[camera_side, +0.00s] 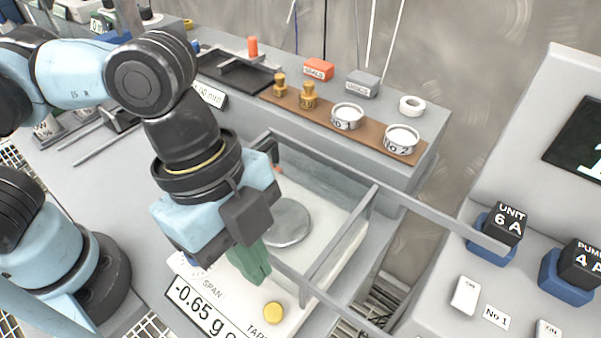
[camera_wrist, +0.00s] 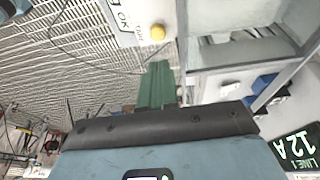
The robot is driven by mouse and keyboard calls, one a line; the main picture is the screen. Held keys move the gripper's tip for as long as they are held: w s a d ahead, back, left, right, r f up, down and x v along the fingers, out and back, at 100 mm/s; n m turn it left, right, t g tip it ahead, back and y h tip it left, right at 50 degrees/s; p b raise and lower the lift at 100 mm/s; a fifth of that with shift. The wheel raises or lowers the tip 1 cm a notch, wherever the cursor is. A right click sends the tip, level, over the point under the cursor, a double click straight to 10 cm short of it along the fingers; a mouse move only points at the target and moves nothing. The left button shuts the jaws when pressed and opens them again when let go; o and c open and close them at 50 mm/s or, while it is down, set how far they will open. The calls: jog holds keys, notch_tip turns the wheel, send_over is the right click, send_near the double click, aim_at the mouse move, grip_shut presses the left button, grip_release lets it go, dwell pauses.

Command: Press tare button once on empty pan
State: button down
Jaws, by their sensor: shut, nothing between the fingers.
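A balance (camera_side: 216,292) stands on the bench, its display reading -0.65 g. A round yellow button (camera_side: 273,312) sits on its front panel by the partly hidden "TARE" label. It also shows in the wrist view (camera_wrist: 157,32). The round metal pan (camera_side: 287,222) is inside the glass draft shield (camera_side: 340,212), and its visible part is empty. My gripper (camera_side: 262,278) has green fingers shut with nothing between them. It is over the front panel, left of and apart from the yellow button. In the wrist view my fingers (camera_wrist: 157,68) point toward the button.
The shield's grey frame (camera_side: 318,262) stands close right of my gripper. Behind it a raised shelf holds brass weights (camera_side: 308,96) and two round tins marked No 1 (camera_side: 347,117) and No 2 (camera_side: 401,140). A console with black "UNIT 6 A" block (camera_side: 509,222) stands at right.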

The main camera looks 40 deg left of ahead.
send_over(271, 306)
notch_tip(271, 306, down, 6)
jog(key=shift+s+a, duration=0.1)
jog(key=shift+a, duration=0.05)
jog(key=shift+f, duration=1)
jog(key=shift+f, duration=0.95)
jog(key=shift+a, duration=0.1)
jog(key=d+v, duration=0.1)
jog(key=v, duration=0.7)
jog(key=shift+r, duration=0.4)
